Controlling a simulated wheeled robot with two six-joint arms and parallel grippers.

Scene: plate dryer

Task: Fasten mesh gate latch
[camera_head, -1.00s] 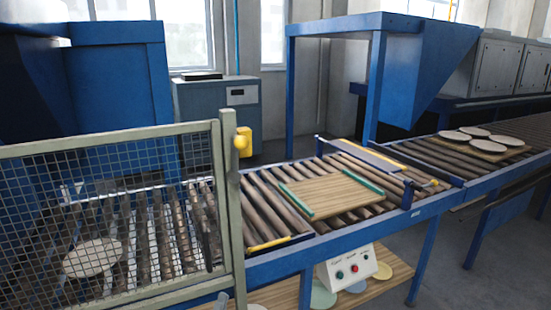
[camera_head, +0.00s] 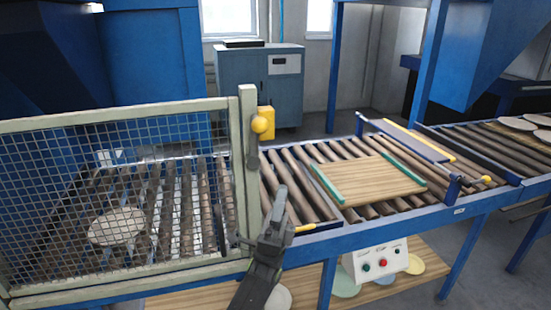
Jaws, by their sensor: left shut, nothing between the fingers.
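The mesh gate (camera_head: 120,270) has a pale green frame and stands upright at the left. Its right edge meets or nearly meets a pale green post (camera_head: 249,110); any gap is too small to tell. A yellow ball knob (camera_head: 261,125) sits at the post's upper part, with a short dark piece below it that looks like the latch (camera_head: 253,156). Whether the latch is engaged cannot be told. My left gripper (camera_head: 280,193) is shut and empty, pointing up in front of the post's lower right side, below the knob and apart from it. My right gripper is out of view.
A blue roller conveyor (camera_head: 350,238) runs rightward from the gate, with a wooden board (camera_head: 372,182) on it. A round plate (camera_head: 117,226) lies behind the mesh. A control box (camera_head: 378,262) hangs under the conveyor's front edge.

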